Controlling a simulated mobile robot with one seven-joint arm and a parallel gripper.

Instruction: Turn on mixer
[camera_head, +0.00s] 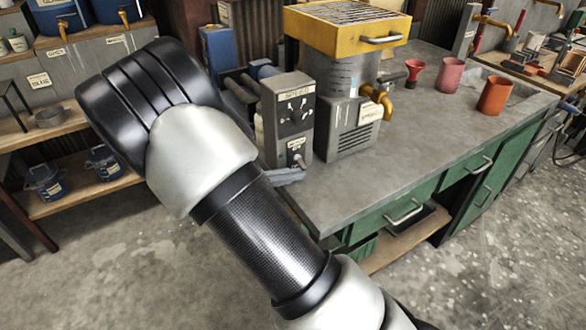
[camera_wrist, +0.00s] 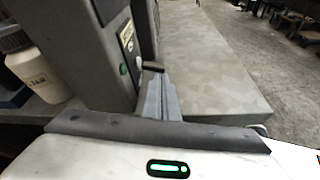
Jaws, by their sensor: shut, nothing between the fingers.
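The mixer in the head view has a yellow hopper (camera_head: 345,30) with a grate on top, a grey drum and a yellow spout. A grey control box (camera_head: 288,110) with a dark dial panel stands at its left; it also shows in the wrist view (camera_wrist: 75,45). Low on the box is a small label with a switch or button beneath it, partly hidden in the head view. In the wrist view, a small green button or light (camera_wrist: 124,69) is on the box face. My gripper (camera_wrist: 155,72) is shut and empty, its tips just right of that face. I cannot tell whether they touch it.
A red funnel (camera_head: 413,73), a pink cup (camera_head: 450,74) and an orange cup (camera_head: 494,95) stand there. A white bottle (camera_wrist: 35,75) is left of the box. Shelves with blue buckets are at left.

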